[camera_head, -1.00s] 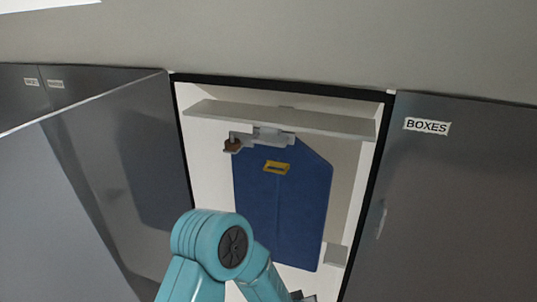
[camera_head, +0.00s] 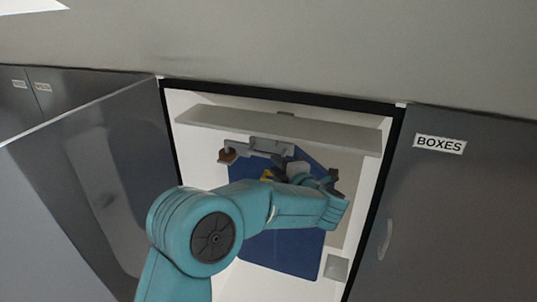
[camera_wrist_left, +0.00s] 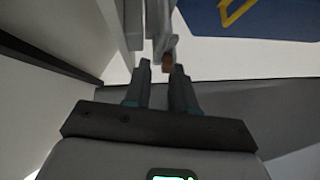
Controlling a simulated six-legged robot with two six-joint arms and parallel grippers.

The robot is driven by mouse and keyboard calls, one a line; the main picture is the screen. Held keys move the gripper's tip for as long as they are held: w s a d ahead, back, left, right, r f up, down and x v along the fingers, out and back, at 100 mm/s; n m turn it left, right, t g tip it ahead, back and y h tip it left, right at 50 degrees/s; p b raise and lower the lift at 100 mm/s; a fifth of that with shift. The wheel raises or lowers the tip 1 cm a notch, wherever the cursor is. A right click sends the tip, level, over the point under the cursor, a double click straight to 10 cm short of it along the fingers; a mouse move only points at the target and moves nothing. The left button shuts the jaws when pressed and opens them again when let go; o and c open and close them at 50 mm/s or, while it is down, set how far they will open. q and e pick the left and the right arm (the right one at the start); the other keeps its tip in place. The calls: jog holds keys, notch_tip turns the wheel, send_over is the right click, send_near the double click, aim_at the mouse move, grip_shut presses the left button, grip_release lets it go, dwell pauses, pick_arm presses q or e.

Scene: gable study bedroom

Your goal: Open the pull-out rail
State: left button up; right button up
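The pull-out rail (camera_head: 265,147) is a light grey bar under the shelf inside the open cupboard. A brown knob (camera_head: 228,156) sits at its left end. In the left wrist view the knob (camera_wrist_left: 168,61) shows just beyond the fingertips, in line with the gap and closer to the right finger. My left gripper (camera_wrist_left: 161,68) is open and empty, its two dark fingers apart. In the head view my left gripper (camera_head: 272,172) points left below the rail, partly hidden by my own arm. My right gripper is in neither view.
A blue board (camera_head: 285,252) hangs below the rail, with a yellow handle (camera_wrist_left: 236,12). A shelf (camera_head: 280,128) lies above. A dark open door (camera_head: 75,190) stands at left, and a closed door labelled BOXES (camera_head: 445,220) at right.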

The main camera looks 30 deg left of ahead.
aim_at(266, 156)
pick_arm(q)
jog(key=p+x, duration=0.1)
jog(key=x, duration=0.4)
jog(key=shift+w+a, duration=0.1)
jog(key=shift+a, duration=0.15)
jog(key=shift+w+a+f, duration=0.15)
jog(key=shift+w+a, duration=0.05)
jog(key=shift+w, duration=0.05)
grip_shut()
jog(key=shift+s, duration=0.1)
